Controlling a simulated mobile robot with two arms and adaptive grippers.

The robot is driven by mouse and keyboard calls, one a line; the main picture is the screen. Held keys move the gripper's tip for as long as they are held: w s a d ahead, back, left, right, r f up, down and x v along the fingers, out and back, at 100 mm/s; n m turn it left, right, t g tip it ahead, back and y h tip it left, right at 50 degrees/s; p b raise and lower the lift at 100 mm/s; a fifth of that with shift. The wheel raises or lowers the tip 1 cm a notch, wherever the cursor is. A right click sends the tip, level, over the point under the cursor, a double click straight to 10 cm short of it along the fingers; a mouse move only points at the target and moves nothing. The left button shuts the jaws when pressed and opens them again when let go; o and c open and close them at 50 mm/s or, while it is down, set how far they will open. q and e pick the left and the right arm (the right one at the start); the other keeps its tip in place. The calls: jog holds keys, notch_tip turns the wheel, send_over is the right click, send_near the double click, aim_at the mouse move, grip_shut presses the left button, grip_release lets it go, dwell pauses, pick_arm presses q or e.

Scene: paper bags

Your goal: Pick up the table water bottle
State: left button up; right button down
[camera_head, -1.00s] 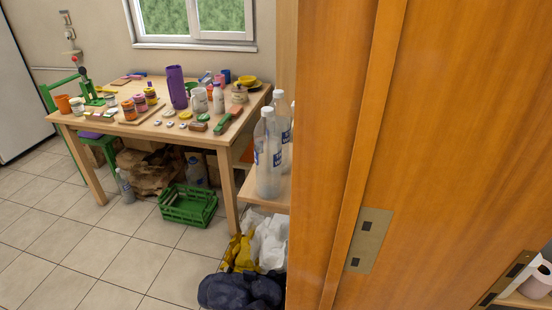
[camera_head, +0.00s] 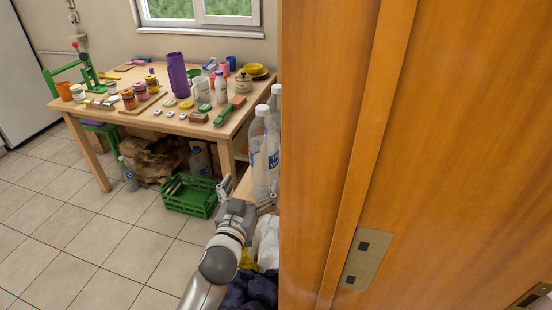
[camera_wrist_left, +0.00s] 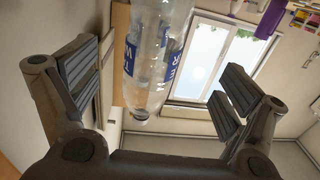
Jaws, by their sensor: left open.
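Two clear plastic water bottles stand upright on a small wooden surface beside the door: a front one (camera_head: 260,155) and one behind it (camera_head: 276,105), partly hidden. My left gripper (camera_head: 246,193) is open and empty, just in front of and below the front bottle in the head view. In the left wrist view a clear bottle with a blue label (camera_wrist_left: 150,65) shows beyond and between the spread fingers (camera_wrist_left: 157,88), with no finger seen touching it. The wrist view does not tell which of the two it is.
A large wooden door (camera_head: 450,150) and its frame fill the right side, close to the bottles. A work table (camera_head: 190,128) with jars and tools stands behind. A green crate (camera_head: 190,196) and another bottle (camera_head: 128,175) are on the floor. Tiles at left are clear.

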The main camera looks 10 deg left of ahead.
aim_at(261, 169)
pick_arm(q)
jog(key=w, duration=0.5)
jog(key=shift+w+a+r, duration=0.1)
jog(key=shift+w+r, duration=0.1)
jog(key=shift+w, duration=0.05)
jog(key=w, duration=0.2)
jog(key=w+p, duration=0.1)
jog(key=w, duration=0.1)
jog(key=shift+d+r, duration=0.1)
jog(key=shift+d, duration=0.2)
jog(key=shift+w, duration=0.6)
jog(key=c, duration=2.1)
jog(key=shift+w+r, duration=0.1)
jog(key=shift+r, duration=0.15)
grip_shut()
